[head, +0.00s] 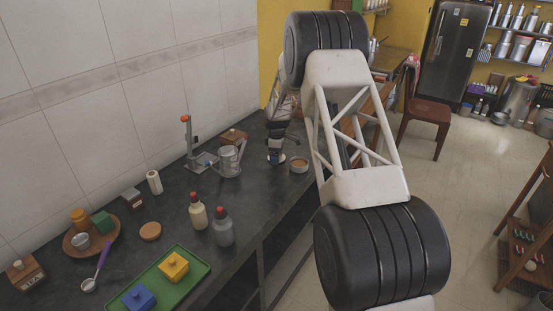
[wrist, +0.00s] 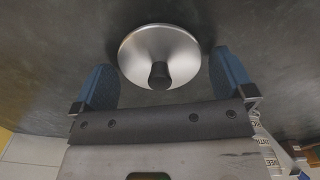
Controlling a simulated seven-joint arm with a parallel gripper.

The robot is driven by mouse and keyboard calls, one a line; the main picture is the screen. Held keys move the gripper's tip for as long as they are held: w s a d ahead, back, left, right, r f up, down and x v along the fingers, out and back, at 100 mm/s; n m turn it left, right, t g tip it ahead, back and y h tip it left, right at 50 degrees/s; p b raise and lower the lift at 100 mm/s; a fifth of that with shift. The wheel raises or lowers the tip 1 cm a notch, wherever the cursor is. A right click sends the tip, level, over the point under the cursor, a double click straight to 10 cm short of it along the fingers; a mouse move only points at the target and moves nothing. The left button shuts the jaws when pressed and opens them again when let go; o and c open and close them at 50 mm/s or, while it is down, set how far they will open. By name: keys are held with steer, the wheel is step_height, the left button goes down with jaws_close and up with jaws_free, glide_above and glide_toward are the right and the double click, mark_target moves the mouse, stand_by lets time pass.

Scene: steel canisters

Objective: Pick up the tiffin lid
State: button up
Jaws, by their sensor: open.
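The tiffin lid (wrist: 135,48) is a round, shiny steel disc with a black knob (wrist: 160,75) at its centre. It lies on the dark counter in the wrist view. My gripper (wrist: 161,62) is open, with one blue finger on each side of the lid and its knob between them. I see no finger touching the lid. In the head view my gripper (head: 275,157) is low over the far part of the counter, and a pale rim shows under it; the lid is mostly hidden there.
A small bowl with orange-brown contents (head: 299,165) stands just right of my gripper. A steel mug (head: 229,161), a grey stand with a red top (head: 190,145) and a wooden box (head: 233,137) are to its left. Two bottles (head: 198,213) and a green tray (head: 190,265) are nearer.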

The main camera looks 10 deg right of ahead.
steer(key=shift+c, duration=0.3)
steer(key=c, duration=0.6)
steer(key=shift+r, duration=0.15)
steer(key=shift+c, duration=0.2)
steer(key=shift+r, duration=1.55)
steer(key=shift+s+r, duration=0.15)
steer(key=shift+s, duration=0.2)
steer(key=s, duration=0.5)
steer(key=s+r, duration=0.1)
steer(key=s, duration=0.9)
steer(key=shift+s+a+r, duration=0.15)
steer(key=shift+a, duration=0.15)
